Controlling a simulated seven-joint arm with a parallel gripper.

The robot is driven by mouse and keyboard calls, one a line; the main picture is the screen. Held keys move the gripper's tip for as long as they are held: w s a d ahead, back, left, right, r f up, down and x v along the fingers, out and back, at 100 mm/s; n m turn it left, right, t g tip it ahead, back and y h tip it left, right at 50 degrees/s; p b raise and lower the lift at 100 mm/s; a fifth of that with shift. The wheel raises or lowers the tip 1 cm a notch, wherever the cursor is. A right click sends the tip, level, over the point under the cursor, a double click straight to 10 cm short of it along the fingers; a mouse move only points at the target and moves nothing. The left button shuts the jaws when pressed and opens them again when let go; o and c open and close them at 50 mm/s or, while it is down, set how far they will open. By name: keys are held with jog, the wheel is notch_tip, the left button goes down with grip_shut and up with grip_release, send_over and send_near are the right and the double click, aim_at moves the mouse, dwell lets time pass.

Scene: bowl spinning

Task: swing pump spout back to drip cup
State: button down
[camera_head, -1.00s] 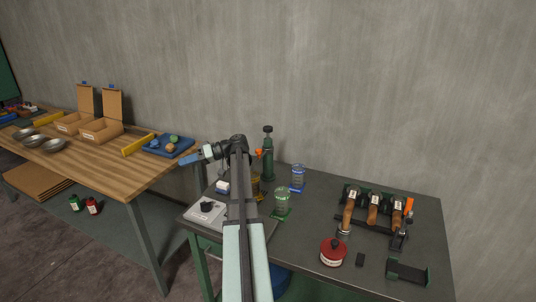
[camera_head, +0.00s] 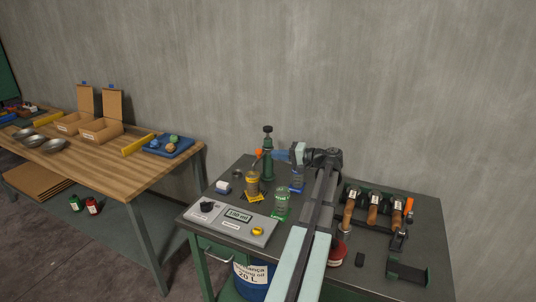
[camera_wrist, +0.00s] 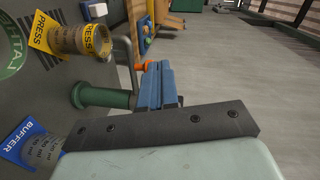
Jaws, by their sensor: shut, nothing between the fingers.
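The pump is a green column with a black knob (camera_head: 268,150) at the back of the dark table; its green body lies sideways in the wrist view (camera_wrist: 105,97). Its orange-tipped spout (camera_head: 259,153) points left and a little forward, above the yellow-labelled PRESS cup (camera_head: 252,184). In the wrist view the orange part (camera_wrist: 146,65) shows just past my fingers. My gripper (camera_head: 276,155) is shut and empty, its blue fingers close to the pump's right side; contact cannot be told. A small dark cup (camera_head: 237,174) left of the pump may be the drip cup.
The blue-tagged BUFFER cup (camera_head: 297,182) stands under my wrist, and a green-tagged glass (camera_head: 282,204) stands nearer. A rack of wooden-handled tools (camera_head: 373,208) is right. A wooden bench (camera_head: 110,170) stands left.

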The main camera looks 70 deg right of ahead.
aim_at(261, 152)
jog(key=s+d+m+h, duration=0.1)
jog(key=s+m+h, duration=0.1)
jog(key=s, duration=0.5)
jog(key=shift+s+d+f+m+h, duration=0.3)
jog(key=shift+s+f+m, duration=0.1)
jog(key=shift+m, duration=0.5)
jog(key=shift+w, duration=0.1)
jog(key=w, duration=0.4)
jog(key=w+d+f, duration=0.1)
jog(key=w, duration=0.4)
jog(key=w+d+f, duration=0.1)
jog(key=w, duration=0.3)
jog(key=shift+w, duration=0.35)
